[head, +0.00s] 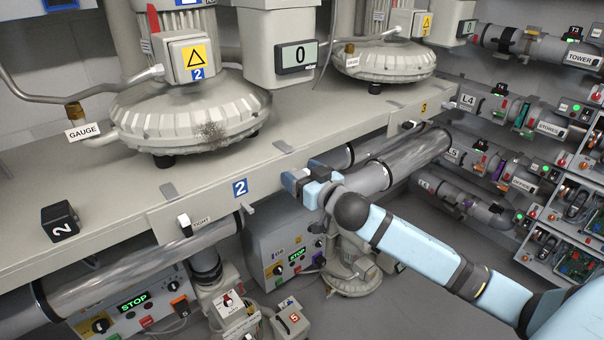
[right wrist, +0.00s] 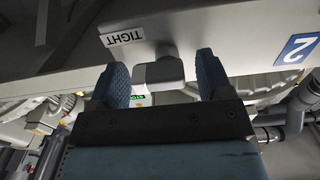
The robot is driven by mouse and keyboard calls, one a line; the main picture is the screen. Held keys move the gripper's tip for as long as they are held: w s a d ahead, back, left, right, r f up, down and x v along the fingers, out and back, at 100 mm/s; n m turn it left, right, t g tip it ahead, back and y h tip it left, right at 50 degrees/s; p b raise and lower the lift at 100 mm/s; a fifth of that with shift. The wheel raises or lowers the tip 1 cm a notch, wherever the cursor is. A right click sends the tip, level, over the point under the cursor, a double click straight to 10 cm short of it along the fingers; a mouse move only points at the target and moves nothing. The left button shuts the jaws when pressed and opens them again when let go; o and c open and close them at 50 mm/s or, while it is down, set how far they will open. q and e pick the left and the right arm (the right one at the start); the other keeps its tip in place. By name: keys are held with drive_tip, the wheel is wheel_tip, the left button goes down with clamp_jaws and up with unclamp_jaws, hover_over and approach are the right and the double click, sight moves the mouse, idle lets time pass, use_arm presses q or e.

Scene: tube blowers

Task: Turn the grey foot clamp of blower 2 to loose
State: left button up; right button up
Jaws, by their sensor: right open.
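Blower 2 (head: 180,125), a large pale ribbed housing with a blue 2 tag, stands on the bench. A blue 2 label (head: 240,187) on the bench's front edge also shows in the right wrist view (right wrist: 297,48). My right gripper (head: 308,184) is just right of that label, below the bench edge. In the right wrist view its jaws (right wrist: 163,82) are open, with the grey foot clamp (right wrist: 160,70) between the dark fingers. An upside-down TIGHT label (right wrist: 122,38) is beside it. Contact cannot be told. My gripper hides this clamp in the head view.
Another clamp (head: 184,224), white and dark with a TIGHT label, sits left of the 2 label. A black 2 block (head: 60,221) stands on the bench. Large pipes (head: 400,160) run under the edge. Control boxes (head: 282,240) stand below.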

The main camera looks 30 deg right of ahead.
drive_tip(key=c, duration=0.9)
drive_tip(key=n+p, duration=0.2)
drive_tip(key=n, duration=0.1)
drive_tip(key=shift+r+n, duration=0.2)
drive_tip(key=shift+n, duration=0.1)
drive_tip(key=n, duration=0.1)
drive_tip(key=n+p, duration=0.1)
drive_tip(key=n, duration=0.1)
drive_tip(key=n+p, duration=0.1)
drive_tip(key=n, duration=0.1)
drive_tip(key=shift+a+r, duration=0.1)
drive_tip(key=shift+a, duration=0.15)
drive_tip(key=n+p, duration=0.1)
drive_tip(key=n, duration=0.3)
drive_tip(key=shift+a+p, duration=0.1)
drive_tip(key=shift+p, duration=0.25)
drive_tip(key=n, duration=0.2)
drive_tip(key=n+p, duration=0.1)
drive_tip(key=n, duration=0.2)
drive_tip(key=shift+s+a+p, duration=0.1)
drive_tip(key=shift+a+p, duration=0.1)
drive_tip(key=shift+p, duration=0.1)
drive_tip(key=shift+n, duration=0.4)
